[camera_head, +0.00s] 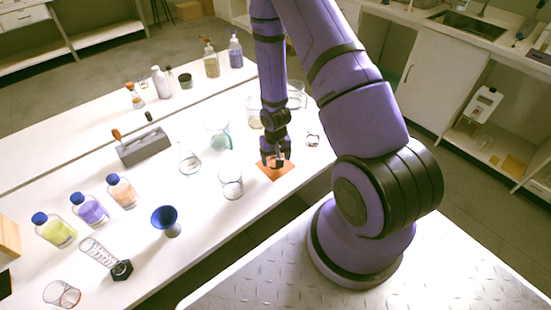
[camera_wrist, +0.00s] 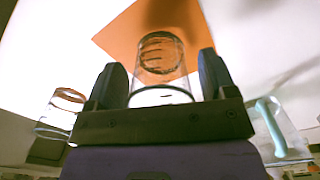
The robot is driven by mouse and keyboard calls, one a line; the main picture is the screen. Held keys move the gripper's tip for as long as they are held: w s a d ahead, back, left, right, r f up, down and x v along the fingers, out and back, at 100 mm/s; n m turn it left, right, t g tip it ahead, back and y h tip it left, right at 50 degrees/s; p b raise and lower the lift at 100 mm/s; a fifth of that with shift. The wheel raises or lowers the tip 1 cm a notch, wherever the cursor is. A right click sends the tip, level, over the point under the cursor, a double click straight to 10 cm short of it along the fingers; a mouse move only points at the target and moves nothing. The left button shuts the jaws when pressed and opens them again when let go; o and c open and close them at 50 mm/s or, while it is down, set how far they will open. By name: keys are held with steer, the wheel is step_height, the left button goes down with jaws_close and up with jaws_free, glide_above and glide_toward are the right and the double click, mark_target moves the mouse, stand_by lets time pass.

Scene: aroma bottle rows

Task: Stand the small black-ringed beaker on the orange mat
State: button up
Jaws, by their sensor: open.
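The small black-ringed beaker (camera_wrist: 160,62) is clear glass with a dark ring and dark marks. In the wrist view it is between the two fingers of my gripper (camera_wrist: 161,78), which are open with the beaker between them. The orange mat (camera_wrist: 125,35) shows behind the beaker. In the head view my gripper (camera_head: 275,158) points down over the orange mat (camera_head: 266,172) and hides most of the beaker. The beaker appears upright over the mat; I cannot tell for certain that its base touches it.
A clear beaker (camera_head: 231,184) stands just left of the mat, and a teal-tinted vessel (camera_head: 218,136) behind it. More glassware (camera_head: 296,96) is behind my arm. A small glass piece (camera_head: 313,139) lies right of the mat. Blue-capped bottles (camera_head: 90,209) and a blue funnel (camera_head: 165,219) are farther left.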

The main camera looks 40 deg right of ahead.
steer(key=s+a+r+n+t+h, duration=0.1)
steer(key=a+r, duration=0.1)
steer(key=r, duration=1.6)
steer(key=s+a+r+n+t, duration=0.1)
steer(key=a+r, duration=0.1)
steer(key=r, duration=1.6)
steer(key=s+a+r+t, duration=0.1)
steer(key=s+a+r, duration=0.1)
steer(key=s+r, duration=0.3)
steer(key=s+a+r+n+t, duration=0.1)
steer(key=s+a+r, duration=0.1)
steer(key=s+r, duration=0.3)
steer(key=s+a+r+n+t+y, duration=0.1)
steer(key=s+a+r, duration=0.1)
steer(key=s+r, duration=0.3)
steer(key=shift+s+a+r, duration=0.3)
steer(key=shift+s, duration=0.85)
